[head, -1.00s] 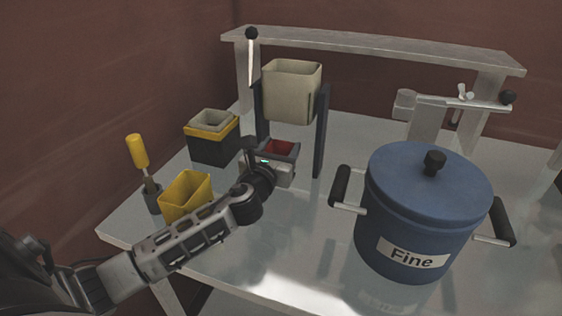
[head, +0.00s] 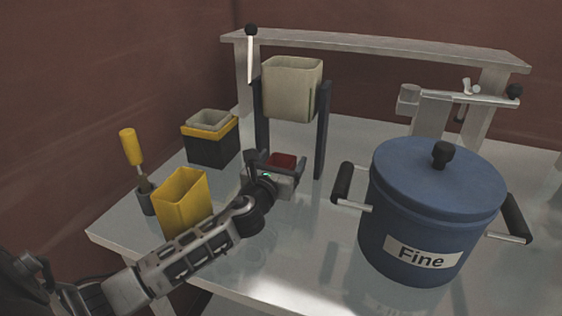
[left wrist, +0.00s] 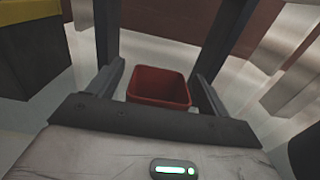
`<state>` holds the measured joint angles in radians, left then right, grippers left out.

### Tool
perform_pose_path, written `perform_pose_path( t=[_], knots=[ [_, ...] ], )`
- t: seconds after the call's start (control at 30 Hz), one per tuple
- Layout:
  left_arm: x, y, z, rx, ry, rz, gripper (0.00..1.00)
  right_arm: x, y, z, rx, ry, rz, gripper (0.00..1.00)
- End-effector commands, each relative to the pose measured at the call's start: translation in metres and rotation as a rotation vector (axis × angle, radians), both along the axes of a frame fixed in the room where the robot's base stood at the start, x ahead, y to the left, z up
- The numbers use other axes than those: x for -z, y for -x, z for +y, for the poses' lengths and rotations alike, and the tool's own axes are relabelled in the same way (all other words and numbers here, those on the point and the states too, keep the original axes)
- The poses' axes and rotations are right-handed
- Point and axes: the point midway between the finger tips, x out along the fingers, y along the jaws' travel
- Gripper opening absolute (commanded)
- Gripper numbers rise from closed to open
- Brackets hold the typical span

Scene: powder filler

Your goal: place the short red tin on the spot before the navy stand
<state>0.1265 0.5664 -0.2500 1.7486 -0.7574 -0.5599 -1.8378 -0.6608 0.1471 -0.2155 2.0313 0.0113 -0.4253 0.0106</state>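The short red tin (head: 284,160) stands upright with its open top up, in front of the navy stand (head: 321,130), whose two posts hold up a beige hopper (head: 291,88). In the left wrist view the tin (left wrist: 160,88) stands on the pale tabletop between the stand's posts (left wrist: 107,30) as seen from here. My left gripper (head: 277,160) is open, with one finger on each side of the tin and narrow gaps showing. The tin's lower front is hidden by the gripper in the head view. The marked spot is not visible. My right gripper is not in view.
A yellow open container (head: 182,200) and a yellow-handled tool in a holder (head: 146,198) stand left of my arm. A black-and-yellow box (head: 209,143) is behind them. A blue pot labelled Fine (head: 432,215) stands at right. Clear tabletop lies between stand and pot.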

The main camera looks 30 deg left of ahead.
Motion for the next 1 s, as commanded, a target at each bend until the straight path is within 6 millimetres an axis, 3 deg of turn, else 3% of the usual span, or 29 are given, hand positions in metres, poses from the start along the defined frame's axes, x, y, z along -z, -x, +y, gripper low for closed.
perform_pose_path(
  t=[0.37, 0.8, 1.0],
  knots=[
    [-0.003, 0.005, -0.001, 0.001, -0.001, 0.002, 0.78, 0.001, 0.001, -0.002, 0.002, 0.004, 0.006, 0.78],
    [-0.002, 0.09, -0.022, 0.002, 0.0, 0.003, 0.78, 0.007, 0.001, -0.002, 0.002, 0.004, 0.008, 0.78],
    [-0.003, 0.112, -0.027, 0.001, 0.0, 0.001, 0.78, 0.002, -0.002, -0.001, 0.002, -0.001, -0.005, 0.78]
  ],
)
